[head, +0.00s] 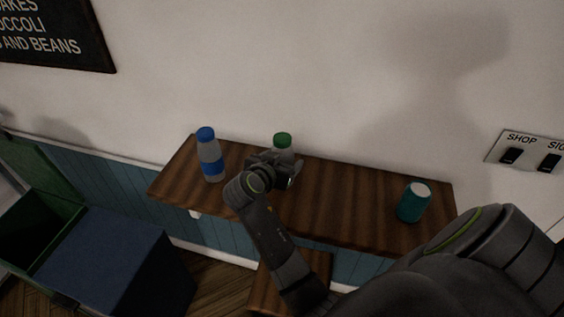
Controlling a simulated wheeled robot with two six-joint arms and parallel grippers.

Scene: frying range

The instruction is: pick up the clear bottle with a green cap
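The clear bottle with a green cap (283,140) stands upright on the wooden shelf, left of its middle. My gripper and wrist hide most of the bottle's lower part. I cannot tell whether the fingers are closed on it or only around it.
A bottle with a blue cap and blue label (209,156) stands close by on the left. A teal can (414,202) stands at the shelf's right end. The wooden shelf (345,200) is bare between. The wall is right behind. A blue box (105,262) is lower left.

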